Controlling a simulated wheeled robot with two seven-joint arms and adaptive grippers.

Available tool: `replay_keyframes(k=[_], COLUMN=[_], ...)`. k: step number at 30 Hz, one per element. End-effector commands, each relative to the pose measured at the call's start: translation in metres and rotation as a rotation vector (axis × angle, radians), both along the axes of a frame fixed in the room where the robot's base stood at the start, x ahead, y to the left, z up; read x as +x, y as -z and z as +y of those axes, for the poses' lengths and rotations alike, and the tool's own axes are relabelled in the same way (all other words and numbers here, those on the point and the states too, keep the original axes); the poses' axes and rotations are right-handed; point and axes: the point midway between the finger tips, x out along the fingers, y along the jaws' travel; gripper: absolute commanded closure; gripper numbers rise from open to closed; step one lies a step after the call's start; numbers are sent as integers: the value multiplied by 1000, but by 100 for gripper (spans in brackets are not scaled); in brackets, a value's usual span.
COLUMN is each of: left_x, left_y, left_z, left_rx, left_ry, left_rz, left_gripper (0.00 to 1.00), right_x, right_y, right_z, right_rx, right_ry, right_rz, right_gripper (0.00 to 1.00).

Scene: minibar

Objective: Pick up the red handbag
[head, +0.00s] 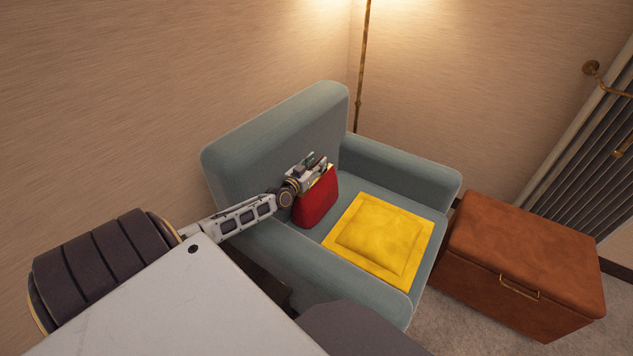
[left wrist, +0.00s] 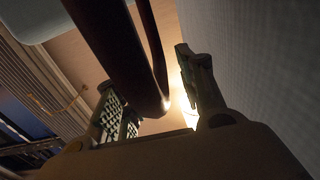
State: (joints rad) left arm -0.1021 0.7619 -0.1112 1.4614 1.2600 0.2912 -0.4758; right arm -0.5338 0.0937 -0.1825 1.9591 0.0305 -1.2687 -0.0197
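The red handbag (head: 317,203) stands on the seat of the blue-grey armchair (head: 400,172), near its backrest. My left gripper (head: 318,166) is at the top of the handbag, partly covering its upper edge. In the left wrist view, the fingers of the left gripper (left wrist: 150,80) are spread apart. A dark reddish-brown shape, apparently the handbag (left wrist: 115,45) in shadow, reaches down between them. A bright gap shows between it and the right-hand finger; contact with the left-hand finger cannot be told. My right gripper is not in view.
A yellow cushion (head: 379,240) lies on the seat to the right of the handbag. The armrests and backrest bound the seat. A brown leather chest (head: 525,262) stands right of the armchair. A thin brass lamp pole (head: 362,70) rises behind it.

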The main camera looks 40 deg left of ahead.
Motion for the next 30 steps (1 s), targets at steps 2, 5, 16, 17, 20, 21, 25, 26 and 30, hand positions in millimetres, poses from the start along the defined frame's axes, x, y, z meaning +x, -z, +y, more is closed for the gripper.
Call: replay_keyframes(k=[2, 5, 16, 17, 20, 21, 25, 26, 30], left_x=[4, 6, 6, 6, 6, 6, 6, 6, 6], left_y=[1, 0, 0, 0, 0, 0, 0, 0, 0], left_z=[1, 1, 1, 1, 1, 1, 1, 1, 1], left_rx=[0, 0, 0, 0, 0, 0, 0, 0, -1], left_ry=[0, 0, 0, 0, 0, 0, 0, 0, 0], left_rz=[0, 0, 0, 0, 0, 0, 0, 0, 0], left_gripper=[60, 60, 60, 60, 63, 68, 85, 89, 100], right_x=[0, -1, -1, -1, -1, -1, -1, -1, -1], right_y=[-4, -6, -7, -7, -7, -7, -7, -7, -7], right_z=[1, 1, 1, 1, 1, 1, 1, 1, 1], right_rx=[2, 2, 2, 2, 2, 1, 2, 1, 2], right_ry=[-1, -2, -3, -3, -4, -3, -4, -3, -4], right_rz=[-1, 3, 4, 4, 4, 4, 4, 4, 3], right_gripper=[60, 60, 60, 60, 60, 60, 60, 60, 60])
